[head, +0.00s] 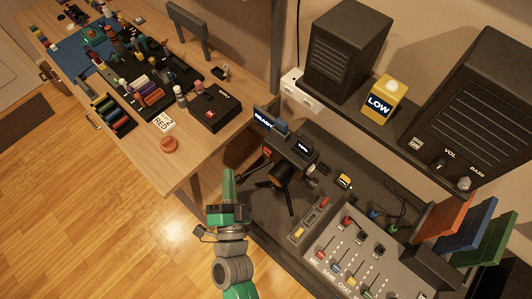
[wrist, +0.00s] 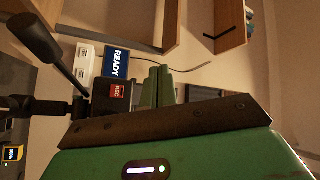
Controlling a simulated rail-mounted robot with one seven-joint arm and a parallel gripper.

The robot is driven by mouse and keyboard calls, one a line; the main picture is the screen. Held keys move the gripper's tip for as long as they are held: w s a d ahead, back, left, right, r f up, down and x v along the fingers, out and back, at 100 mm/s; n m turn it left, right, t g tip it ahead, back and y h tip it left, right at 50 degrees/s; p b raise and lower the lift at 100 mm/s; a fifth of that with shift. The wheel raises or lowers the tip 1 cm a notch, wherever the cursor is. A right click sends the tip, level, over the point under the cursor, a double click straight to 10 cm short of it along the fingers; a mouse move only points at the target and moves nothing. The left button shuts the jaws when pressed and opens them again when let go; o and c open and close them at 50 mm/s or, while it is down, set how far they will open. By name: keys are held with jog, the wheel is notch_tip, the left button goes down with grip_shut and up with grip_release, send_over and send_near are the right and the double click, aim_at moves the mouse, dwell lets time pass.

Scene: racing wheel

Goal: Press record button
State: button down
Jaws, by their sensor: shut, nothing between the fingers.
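A red button marked REC (wrist: 117,90) sits on a dark device in the wrist view, just left of my fingers and apart from them in the picture. In the head view, a small red patch (head: 267,151) on the dark device's left side looks like the same button. A blue READY screen (wrist: 116,62) is beside the button; it also shows in the head view (head: 263,119). My gripper (head: 229,174) is green, shut and empty, left of the device and below it in the picture. Its fingers (wrist: 158,86) lie together in the wrist view. Contact with the button is not visible.
A black handle (head: 260,180) sticks out from the device towards my gripper. A mixer panel (head: 345,262) and a dark desk lie right of it. Speakers (head: 345,45) stand behind.

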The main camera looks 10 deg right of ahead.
aim_at(268, 152)
jog(key=f, duration=0.1)
jog(key=s+f, duration=0.1)
jog(key=d+f, duration=0.1)
jog(key=shift+s+f+m+g+h, duration=0.15)
jog(key=shift+f+m+g+h, duration=0.15)
jog(key=shift+m+h, duration=0.1)
jog(key=w+d+b, duration=0.5)
jog(key=d+b, duration=0.1)
jog(key=b, duration=0.1)
jog(key=shift+w+d, duration=0.3)
jog(key=shift+d, duration=0.05)
jog(key=shift+f, duration=0.1)
dwell(1.6)
jog(key=shift+w+d+b, duration=0.3)
jog(key=shift+b, duration=0.1)
jog(key=shift+w+d+b, duration=0.15)
jog(key=shift+d+b, duration=0.1)
jog(key=shift+b, duration=0.15)
dwell(0.3)
